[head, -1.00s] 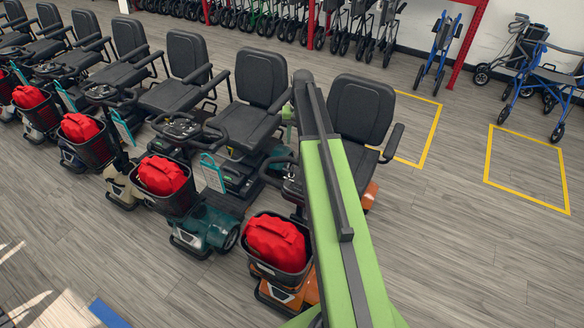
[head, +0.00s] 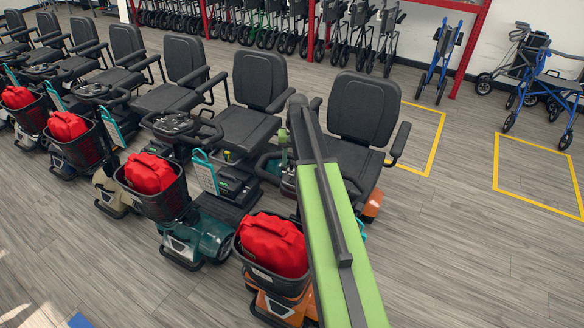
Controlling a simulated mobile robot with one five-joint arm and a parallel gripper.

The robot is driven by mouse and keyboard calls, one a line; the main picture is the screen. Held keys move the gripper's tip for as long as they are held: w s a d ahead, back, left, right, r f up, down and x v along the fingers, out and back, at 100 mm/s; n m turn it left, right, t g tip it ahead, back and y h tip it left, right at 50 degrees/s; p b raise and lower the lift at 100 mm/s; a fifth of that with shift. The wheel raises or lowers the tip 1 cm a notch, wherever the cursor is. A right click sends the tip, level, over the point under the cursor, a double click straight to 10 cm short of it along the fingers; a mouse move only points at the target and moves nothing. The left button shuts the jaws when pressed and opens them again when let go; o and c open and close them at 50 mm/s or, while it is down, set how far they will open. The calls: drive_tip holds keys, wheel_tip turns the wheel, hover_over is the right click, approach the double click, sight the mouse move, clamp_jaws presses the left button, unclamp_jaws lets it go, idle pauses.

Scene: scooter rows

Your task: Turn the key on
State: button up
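No key can be made out in the head view. The nearest scooter is orange, with a black seat (head: 363,112) and a red bag (head: 273,245) in its front basket (head: 268,281). My green arm crosses in front of this scooter and hides most of its handlebar and console. To its left stands a teal scooter (head: 196,232) with a dark console (head: 174,124) and black handlebars in plain view. My gripper is not visible; the far end of my arm is near the orange scooter's seat and handlebar.
More scooters with red bags (head: 67,126) stand in a row to the left. Folded walkers and a red rack (head: 469,48) line the back wall. Blue rollators (head: 438,58) stand at right by yellow floor frames (head: 540,176).

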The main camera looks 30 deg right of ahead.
clamp_jaws()
drive_tip(key=shift+m, duration=0.4)
drive_tip(key=m, duration=0.5)
drive_tip(key=shift+m+g+h, duration=0.3)
drive_tip(key=m, duration=0.5)
drive_tip(key=shift+g, duration=0.4)
drive_tip(key=shift+m, duration=0.4)
unclamp_jaws()
